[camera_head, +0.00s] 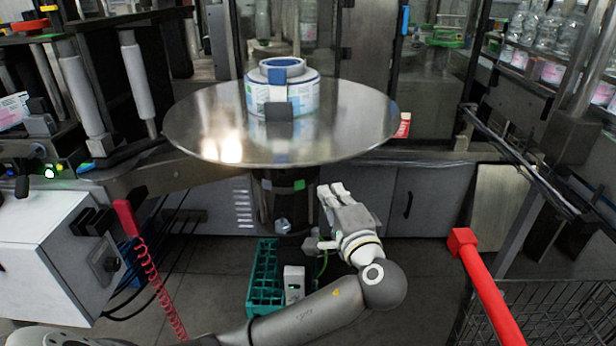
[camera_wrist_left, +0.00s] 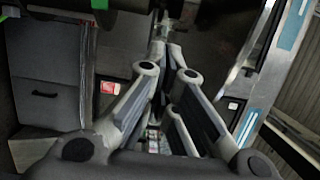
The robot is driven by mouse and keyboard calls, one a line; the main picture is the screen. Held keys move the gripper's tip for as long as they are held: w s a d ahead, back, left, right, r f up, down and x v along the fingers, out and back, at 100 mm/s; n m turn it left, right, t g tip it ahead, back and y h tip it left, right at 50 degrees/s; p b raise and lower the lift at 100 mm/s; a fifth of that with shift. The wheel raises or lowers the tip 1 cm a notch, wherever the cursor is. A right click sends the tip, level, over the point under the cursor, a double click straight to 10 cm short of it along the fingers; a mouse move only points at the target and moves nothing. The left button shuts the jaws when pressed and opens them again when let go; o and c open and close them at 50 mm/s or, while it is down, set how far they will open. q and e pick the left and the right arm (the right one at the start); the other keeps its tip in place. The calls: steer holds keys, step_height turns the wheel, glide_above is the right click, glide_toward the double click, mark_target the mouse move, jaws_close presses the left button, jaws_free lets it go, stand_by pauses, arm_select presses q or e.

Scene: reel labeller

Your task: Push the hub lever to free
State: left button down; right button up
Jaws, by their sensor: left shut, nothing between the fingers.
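In the left wrist view, my left gripper's fingers (camera_wrist_left: 166,46) point at a small metallic part (camera_wrist_left: 163,20), with a green mark (camera_wrist_left: 99,4) at upper left. My right gripper is out of view.
A label reel (camera_head: 283,92) stands on the turntable. A teal crate (camera_head: 264,285) is on the floor below. A white control box (camera_head: 60,250) with a red coiled cable (camera_head: 150,265) is at left. A red bar (camera_head: 490,285) and a wire basket (camera_head: 560,310) are at right.

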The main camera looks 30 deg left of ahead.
arm_select(q)
steer(key=w+a+p, duration=0.2)
steer(key=w+a, duration=0.2)
steer(key=a, duration=0.6)
steer(key=shift+w+a+p, duration=0.2)
steer(key=shift+a+p, duration=0.1)
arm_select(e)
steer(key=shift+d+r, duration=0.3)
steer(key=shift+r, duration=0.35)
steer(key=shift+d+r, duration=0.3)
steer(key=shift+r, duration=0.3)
arm_select(q)
steer(key=shift+s+a+p, duration=0.35)
steer(key=shift+s+a, duration=0.7)
steer(key=shift+a, duration=0.05)
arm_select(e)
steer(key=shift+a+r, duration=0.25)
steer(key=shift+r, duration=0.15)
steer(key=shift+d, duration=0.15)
arm_select(q)
steer(key=v, duration=1.2)
